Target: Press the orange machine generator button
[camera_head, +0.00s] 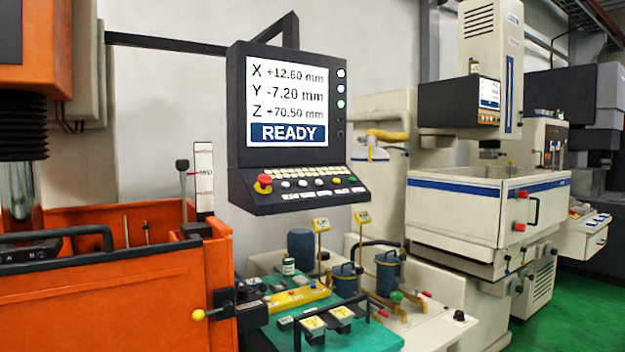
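The orange machine (120,290) fills the left side, with an open orange tank and a dark ram above it. A black control panel (240,100) hangs from a dark bracket beside it. Its screen (290,102) reads X +12.60, Y -7.20, Z +70.50 mm and READY. My gripper is not in view.
A green-topped bench (365,335) with pumps, small yellow-topped parts and a black rail stands below the panel. A white machine (460,200) stands at right. Green floor (555,315) is clear at lower right.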

